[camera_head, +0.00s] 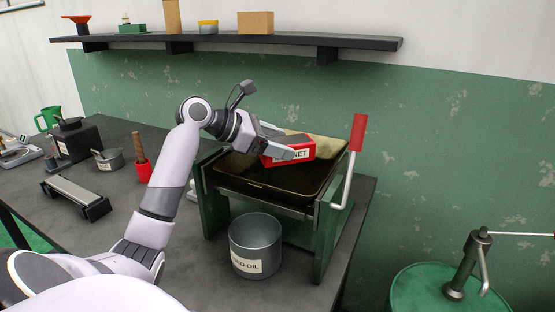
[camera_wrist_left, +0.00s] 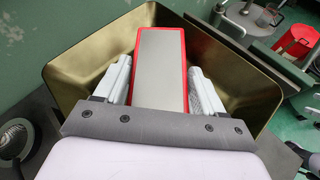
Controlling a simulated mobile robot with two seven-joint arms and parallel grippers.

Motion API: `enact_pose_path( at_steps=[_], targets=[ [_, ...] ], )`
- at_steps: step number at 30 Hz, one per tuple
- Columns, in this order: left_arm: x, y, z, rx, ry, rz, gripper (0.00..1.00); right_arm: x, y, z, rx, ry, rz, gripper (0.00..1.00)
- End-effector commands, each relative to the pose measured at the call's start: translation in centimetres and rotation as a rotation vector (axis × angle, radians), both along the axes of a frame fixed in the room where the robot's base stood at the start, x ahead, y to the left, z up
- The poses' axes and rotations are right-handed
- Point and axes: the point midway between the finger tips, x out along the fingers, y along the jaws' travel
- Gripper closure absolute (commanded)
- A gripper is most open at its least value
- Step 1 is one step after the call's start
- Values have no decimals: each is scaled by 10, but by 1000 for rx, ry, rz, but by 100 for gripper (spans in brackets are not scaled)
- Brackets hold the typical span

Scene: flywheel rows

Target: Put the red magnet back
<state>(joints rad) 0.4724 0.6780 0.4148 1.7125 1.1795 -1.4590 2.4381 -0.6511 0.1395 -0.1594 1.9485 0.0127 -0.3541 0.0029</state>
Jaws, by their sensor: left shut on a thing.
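The red magnet (camera_head: 300,147), a block with a white label reading partly "NET", is held by my left gripper (camera_head: 288,143) over the brass-coloured tray (camera_head: 255,179) on the green stand. In the left wrist view the magnet (camera_wrist_left: 160,70) shows a grey face with a red border. It sits between the two fingers of my left gripper (camera_wrist_left: 160,85), above the tray (camera_wrist_left: 85,58). Whether the magnet touches the tray I cannot tell. My right gripper is in neither view.
The green stand (camera_head: 330,235) has a crank with a red handle (camera_head: 358,132) at its right. A grey can labelled "OIL" (camera_head: 255,240) stands below the tray. A green drum with a pump (camera_head: 440,290) is at lower right. Several tools stand on the bench's left.

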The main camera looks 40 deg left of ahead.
Motion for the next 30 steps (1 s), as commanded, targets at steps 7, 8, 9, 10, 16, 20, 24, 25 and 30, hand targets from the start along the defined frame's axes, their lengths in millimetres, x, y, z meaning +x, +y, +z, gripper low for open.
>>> enact_pose_path(
  at_steps=[7, 8, 9, 10, 16, 20, 24, 25, 30],
  targets=[
    [0, 0, -36, -2, 3, 1, 69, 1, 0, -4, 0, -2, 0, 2],
    [0, 0, -38, -1, 2, 1, 69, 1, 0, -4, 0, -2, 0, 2],
    [0, 0, -39, -1, 0, 1, 69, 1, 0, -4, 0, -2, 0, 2],
    [0, 0, -39, 0, 0, 2, 69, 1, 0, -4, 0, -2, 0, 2],
    [0, 0, -39, -1, 0, 1, 69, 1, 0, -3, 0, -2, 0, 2],
    [0, 0, -41, -1, 2, 1, 11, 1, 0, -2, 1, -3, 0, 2],
    [0, 0, -41, 0, 2, 1, 5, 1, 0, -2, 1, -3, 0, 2],
    [0, 0, -41, 0, 2, 1, 5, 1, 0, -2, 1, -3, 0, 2],
    [0, 0, -40, 1, 2, 0, 5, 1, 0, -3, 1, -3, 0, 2]
  ],
)
